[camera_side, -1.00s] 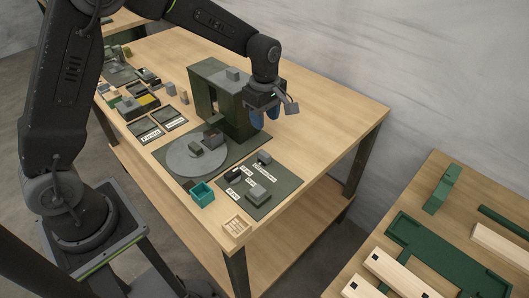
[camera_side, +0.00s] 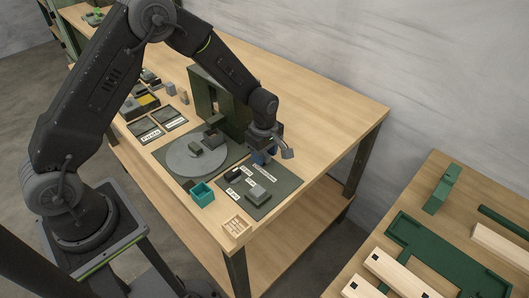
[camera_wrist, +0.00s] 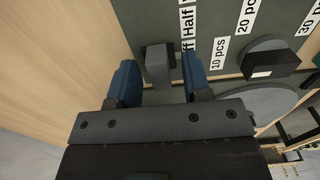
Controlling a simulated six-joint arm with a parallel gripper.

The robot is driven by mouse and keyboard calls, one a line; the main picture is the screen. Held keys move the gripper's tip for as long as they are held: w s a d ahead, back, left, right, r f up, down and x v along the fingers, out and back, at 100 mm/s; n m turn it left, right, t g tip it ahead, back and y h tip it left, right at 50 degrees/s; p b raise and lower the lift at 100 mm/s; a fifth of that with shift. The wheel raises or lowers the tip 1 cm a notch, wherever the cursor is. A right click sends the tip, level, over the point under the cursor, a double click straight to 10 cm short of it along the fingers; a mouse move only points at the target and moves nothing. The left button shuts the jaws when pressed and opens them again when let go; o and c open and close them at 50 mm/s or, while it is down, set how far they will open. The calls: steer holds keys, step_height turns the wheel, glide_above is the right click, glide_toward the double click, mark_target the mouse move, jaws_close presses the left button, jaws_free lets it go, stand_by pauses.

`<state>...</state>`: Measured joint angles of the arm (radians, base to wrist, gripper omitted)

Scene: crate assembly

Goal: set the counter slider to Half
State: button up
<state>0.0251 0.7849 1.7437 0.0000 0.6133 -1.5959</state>
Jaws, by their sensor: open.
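A dark green panel (camera_side: 283,187) lies at the table's near right, bearing white labels. In the wrist view, a grey slider knob (camera_wrist: 158,66) stands on the panel beside the labels "Half" (camera_wrist: 187,20) and a partly hidden one ending in "ff". My gripper (camera_wrist: 159,72) is open, its two blue fingers on either side of the knob, with gaps showing. It also shows low over the panel's far edge in the side view (camera_side: 262,157), where it hides the knob. Which mark the knob stands at is unclear.
A black block (camera_wrist: 268,65) sits by the "10 pcs", "20 pcs" and "30 pcs" labels. A grey block (camera_side: 256,192), a round grey disc (camera_side: 183,163), a teal box (camera_side: 202,195) and a tall green arch (camera_side: 203,88) stand close by. Bare tabletop lies to the right.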

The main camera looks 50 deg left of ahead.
mark_target(272, 167)
steer(key=shift+c, duration=0.3)
jaws_close()
steer(key=shift+d, duration=1.55)
steer(key=shift+o, duration=0.3)
jaws_free()
